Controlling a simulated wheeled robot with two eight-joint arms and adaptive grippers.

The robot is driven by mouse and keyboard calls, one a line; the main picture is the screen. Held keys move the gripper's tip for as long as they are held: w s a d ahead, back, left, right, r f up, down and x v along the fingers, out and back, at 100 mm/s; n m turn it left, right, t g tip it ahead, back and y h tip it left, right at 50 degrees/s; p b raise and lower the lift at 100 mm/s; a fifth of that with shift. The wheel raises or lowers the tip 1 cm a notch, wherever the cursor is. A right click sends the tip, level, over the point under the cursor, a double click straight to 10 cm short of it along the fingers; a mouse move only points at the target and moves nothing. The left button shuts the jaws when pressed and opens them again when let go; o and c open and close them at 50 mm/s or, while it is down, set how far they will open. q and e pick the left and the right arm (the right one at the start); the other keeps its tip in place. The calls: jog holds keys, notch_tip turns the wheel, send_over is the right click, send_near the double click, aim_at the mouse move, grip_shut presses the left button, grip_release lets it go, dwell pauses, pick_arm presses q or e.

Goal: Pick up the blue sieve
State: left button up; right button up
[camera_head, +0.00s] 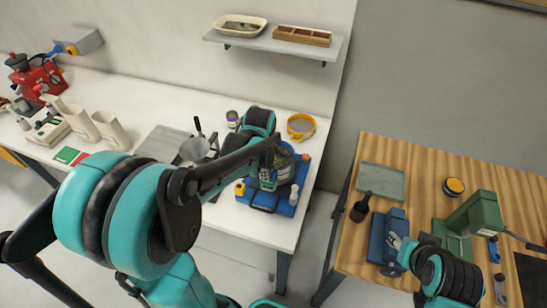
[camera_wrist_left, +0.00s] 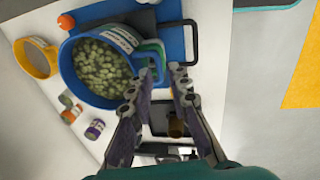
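The blue sieve (camera_wrist_left: 68,72) is a round, blue-rimmed vessel filled with greenish pellets, with a white label and a green handle (camera_wrist_left: 152,52) on its right side. In the head view the sieve (camera_head: 289,170) is partly covered by my left arm. It stands on or over a blue base (camera_wrist_left: 172,12). My left gripper (camera_wrist_left: 155,80) is open, its two fingers apart and pointing toward the handle side; whether they touch the handle I cannot tell. It also shows in the head view (camera_head: 267,180).
A yellow sieve (camera_head: 301,127) lies behind the blue one. Small jars (camera_wrist_left: 94,129) and an orange item (camera_wrist_left: 66,21) stand close by. A scoop (camera_head: 194,148) lies on a grey plate to the left. A wooden bench (camera_head: 385,152) is to the right across a gap.

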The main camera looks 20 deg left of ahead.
pick_arm(q)
jog(key=f, duration=0.2)
jog(key=w+a+f, duration=0.1)
jog(key=f, duration=0.1)
jog(key=shift+a+b, duration=0.1)
jog(key=shift+b, duration=0.25)
jog(key=shift+w+f, duration=0.1)
jog(key=shift+f, duration=0.4)
grip_shut()
jog(key=shift+r, duration=0.15)
